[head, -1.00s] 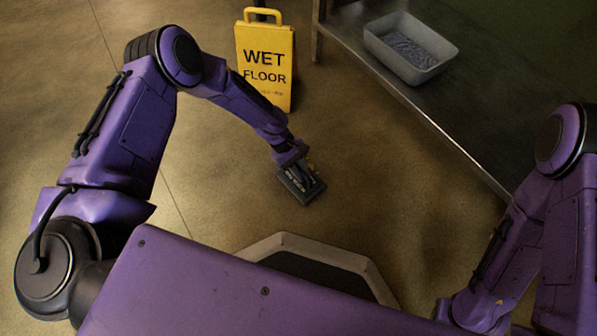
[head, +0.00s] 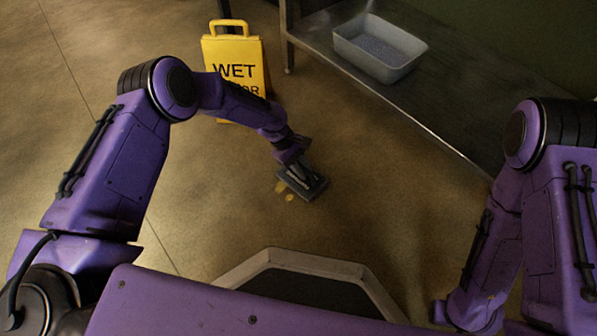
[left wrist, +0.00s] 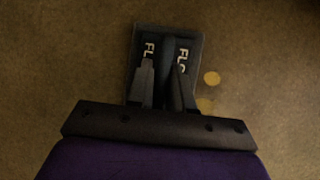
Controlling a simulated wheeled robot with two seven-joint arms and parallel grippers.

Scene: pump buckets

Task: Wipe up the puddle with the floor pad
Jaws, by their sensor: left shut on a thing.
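The floor pad (head: 312,188) is a dark grey block on the floor in front of my base. My left gripper (head: 298,172) is shut on it from above. In the left wrist view the pad (left wrist: 194,36) shows light lettering, and the fingers of my left gripper (left wrist: 164,80) close on a ridge along its middle. The puddle (head: 284,191) shows as small yellowish spots on the floor, just left of the pad. In the left wrist view a puddle spot (left wrist: 212,78) lies beside the pad's right edge. The right gripper is out of view.
A yellow wet floor sign (head: 235,60) stands behind my left forearm. A metal shelf (head: 440,118) runs along the right and bears a grey tub (head: 350,52) with small bluish bits. The floor right of the pad is clear.

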